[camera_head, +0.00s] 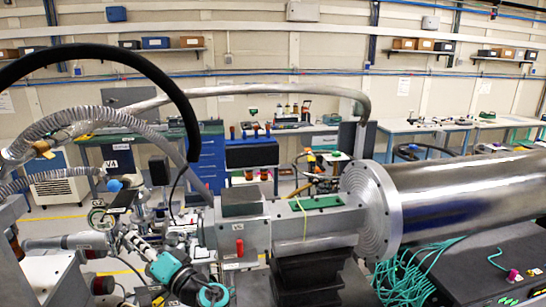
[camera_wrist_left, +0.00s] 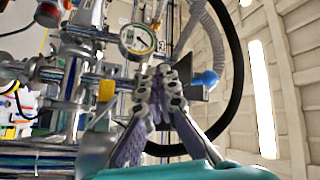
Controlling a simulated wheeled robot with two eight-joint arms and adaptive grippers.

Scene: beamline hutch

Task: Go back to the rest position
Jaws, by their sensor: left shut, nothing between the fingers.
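My left gripper (camera_head: 122,233) is at the lower left of the head view, beyond the teal joints of my left arm. It points up and left toward a round dial gauge (camera_head: 97,218) and metal pipe fittings. In the left wrist view the two fingers of the gripper (camera_wrist_left: 163,78) converge with their tips together and nothing held between them. The gauge (camera_wrist_left: 137,40) shows just above and left of the tips in that view; I cannot tell the exact gap. My right gripper is not in view.
A large steel cylinder (camera_head: 462,198) with a flange fills the right, above teal cables (camera_head: 403,275). A ribbed hose (camera_head: 110,118) and a black hose (camera_head: 120,54) arch over the left. A blue ball (camera_wrist_left: 208,78) is right of the fingers. Workbenches stand behind.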

